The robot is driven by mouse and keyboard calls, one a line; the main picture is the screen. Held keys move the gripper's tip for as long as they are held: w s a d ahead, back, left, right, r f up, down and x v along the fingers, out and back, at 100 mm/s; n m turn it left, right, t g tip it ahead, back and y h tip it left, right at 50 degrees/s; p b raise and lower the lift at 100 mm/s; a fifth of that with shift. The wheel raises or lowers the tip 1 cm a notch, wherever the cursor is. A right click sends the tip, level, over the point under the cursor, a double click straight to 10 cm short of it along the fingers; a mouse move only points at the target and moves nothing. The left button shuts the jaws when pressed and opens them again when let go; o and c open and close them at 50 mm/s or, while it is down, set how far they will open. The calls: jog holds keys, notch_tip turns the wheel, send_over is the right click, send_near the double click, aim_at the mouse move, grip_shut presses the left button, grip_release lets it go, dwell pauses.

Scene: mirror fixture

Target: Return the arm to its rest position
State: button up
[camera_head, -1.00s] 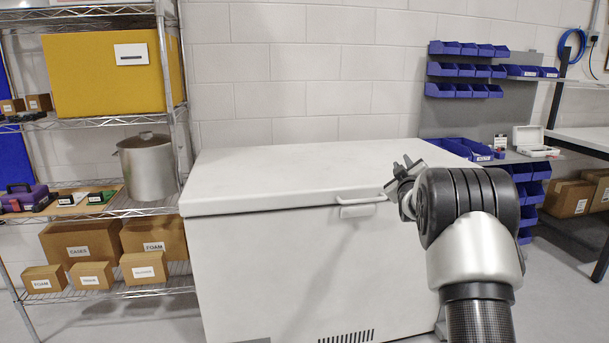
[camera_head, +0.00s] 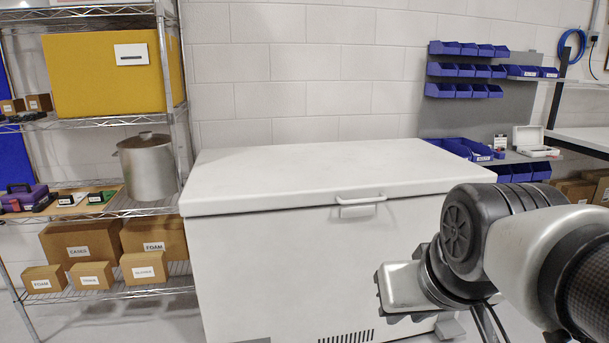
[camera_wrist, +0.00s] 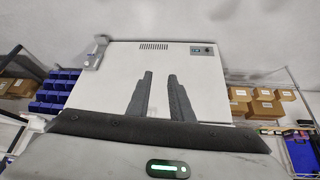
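My arm (camera_head: 470,235) is folded low at the right of the head view, in front of the white chest freezer (camera_head: 300,260). Its grey-and-black wrist end shows before the freezer's lower right front; the fingertips cannot be made out there. In the wrist view my gripper (camera_wrist: 160,76) has its two dark fingers apart, with only the white freezer (camera_wrist: 120,62) seen behind the gap. Nothing is held. The freezer lid is closed, with its handle (camera_head: 361,201) at the front edge.
A wire shelf with a yellow box (camera_head: 85,85), a steel pot (camera_head: 147,168) and several cartons (camera_head: 78,243) stands left. Blue bins (camera_head: 466,92) hang on a panel at back right, near a workbench (camera_head: 590,137). The freezer top is bare.

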jog(key=s+p, duration=0.2)
jog(key=s, duration=0.3)
notch_tip(320, 180, up, 26)
jog(key=p, duration=2.6)
jog(key=shift+w+a+g, duration=0.25)
jog(key=shift+g, duration=0.15)
